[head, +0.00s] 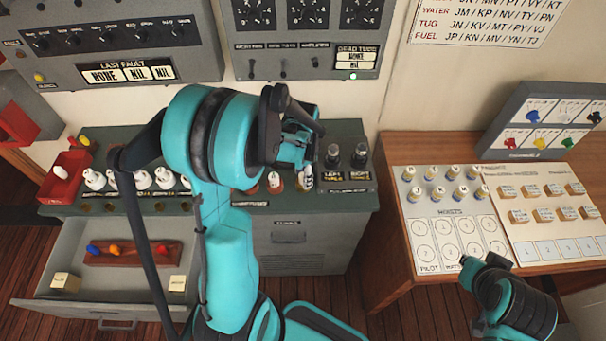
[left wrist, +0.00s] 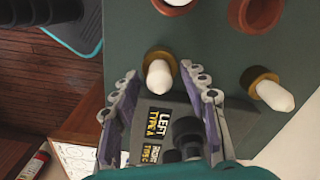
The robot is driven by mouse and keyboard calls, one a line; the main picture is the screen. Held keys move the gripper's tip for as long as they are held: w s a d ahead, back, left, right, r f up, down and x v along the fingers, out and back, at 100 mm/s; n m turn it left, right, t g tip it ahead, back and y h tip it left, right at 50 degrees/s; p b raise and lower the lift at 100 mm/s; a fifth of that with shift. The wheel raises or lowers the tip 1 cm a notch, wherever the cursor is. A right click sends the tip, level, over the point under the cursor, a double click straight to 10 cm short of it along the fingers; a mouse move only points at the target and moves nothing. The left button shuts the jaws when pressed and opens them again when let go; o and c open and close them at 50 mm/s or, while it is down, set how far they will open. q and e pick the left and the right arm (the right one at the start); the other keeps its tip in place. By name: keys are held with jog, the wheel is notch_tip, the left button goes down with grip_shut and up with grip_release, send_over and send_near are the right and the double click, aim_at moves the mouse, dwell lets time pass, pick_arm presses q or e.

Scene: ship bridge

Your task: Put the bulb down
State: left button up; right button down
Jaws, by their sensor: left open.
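My left gripper (head: 295,150) is over the grey-green counter in the head view, pointing down. In the left wrist view its two fingers (left wrist: 160,77) are spread apart. A white bulb (left wrist: 159,82) with a brass-coloured base stands between or just beyond the fingertips; I see no finger clearly closed on it. It seems to be the white bulb (head: 306,177) just below the gripper in the head view. A second bulb (left wrist: 272,94) in a brass base stands to the right in the wrist view. My right gripper (head: 475,264) is by the wooden desk's front edge; its jaws are unclear.
Several white bulbs (head: 140,179) stand in a row on the counter's left. Two dark posts (head: 359,155) stand right of my left gripper, behind LEFT and RIGHT labels. A red bin (head: 62,180) is at far left, above an open drawer (head: 120,262). The desk (head: 388,262) holds boards.

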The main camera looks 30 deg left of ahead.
aim_at(303, 173)
pick_arm(q)
notch_tip(303, 173, up, 11)
jog(key=p, duration=0.2)
jog(key=s+d+r+n+t, duration=0.6)
jog(key=s+d+n+t, duration=0.1)
jog(key=s+d, duration=0.3)
jog(key=shift+s+d+r, duration=0.3)
jog(key=shift+s+r, duration=0.1)
jog(key=shift+s, duration=0.15)
jog(key=shift+f, duration=0.1)
